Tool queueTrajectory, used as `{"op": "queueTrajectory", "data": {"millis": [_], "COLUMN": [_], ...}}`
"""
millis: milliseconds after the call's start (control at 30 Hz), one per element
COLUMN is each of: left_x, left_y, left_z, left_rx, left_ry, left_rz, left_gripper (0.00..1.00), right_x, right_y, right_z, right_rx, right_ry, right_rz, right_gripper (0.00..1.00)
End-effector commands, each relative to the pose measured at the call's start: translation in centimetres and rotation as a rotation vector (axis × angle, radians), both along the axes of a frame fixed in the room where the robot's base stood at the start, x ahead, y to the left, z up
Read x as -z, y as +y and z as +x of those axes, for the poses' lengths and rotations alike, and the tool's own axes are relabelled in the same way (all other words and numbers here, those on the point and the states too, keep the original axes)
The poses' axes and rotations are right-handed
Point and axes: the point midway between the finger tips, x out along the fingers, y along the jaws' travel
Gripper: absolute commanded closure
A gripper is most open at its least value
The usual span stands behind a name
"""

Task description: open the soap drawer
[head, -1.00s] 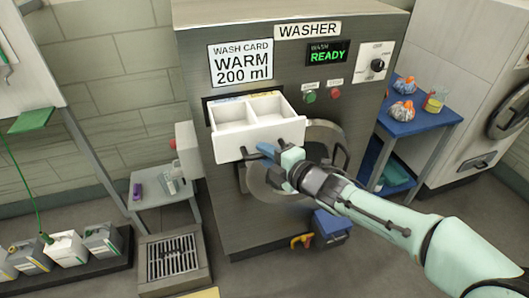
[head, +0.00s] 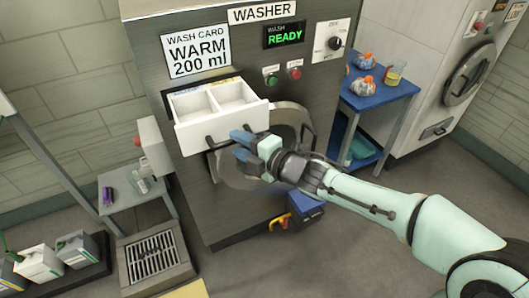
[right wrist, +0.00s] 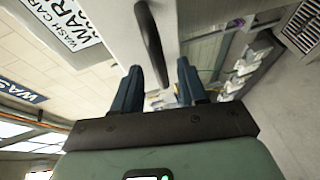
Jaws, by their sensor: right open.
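The soap drawer (head: 222,127) of the washer is white and stands pulled out, with two open compartments showing from above. Its dark bar handle (head: 213,142) is on the front face, partly hidden by my fingers in the head view. My right gripper (head: 240,146) is open, with its two blue fingers apart just in front of the handle. In the right wrist view, the handle (right wrist: 150,45) lies ahead of the gap between the open fingers (right wrist: 158,80), and nothing is gripped. My left gripper is not in view.
The washer's round door (head: 285,125) is just behind and right of my gripper. A blue side table (head: 380,97) with cloth bundles and a beaker stands to the right. A grey stand (head: 135,188), floor drain (head: 155,258) and several jugs (head: 75,248) are at left.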

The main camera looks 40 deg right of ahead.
Motion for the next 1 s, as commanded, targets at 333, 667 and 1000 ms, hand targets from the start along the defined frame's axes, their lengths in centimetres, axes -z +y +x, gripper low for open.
{"op": "queueTrajectory", "data": {"millis": [333, 667, 1000], "left_x": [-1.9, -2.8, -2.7], "left_y": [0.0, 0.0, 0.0], "left_z": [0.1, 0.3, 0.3], "left_rx": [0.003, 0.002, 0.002], "left_ry": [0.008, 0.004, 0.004], "left_rz": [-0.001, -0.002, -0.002], "left_gripper": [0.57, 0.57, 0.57], "right_x": [-1.8, -1.9, -1.9], "right_y": [-1.2, -1.6, -1.6], "right_z": [-7.5, -9.9, -9.9], "right_rx": [0.000, 0.000, 0.000], "right_ry": [-0.005, -0.001, 0.000], "right_rz": [0.001, 0.000, 0.000], "right_gripper": [0.58, 0.58, 0.58]}}
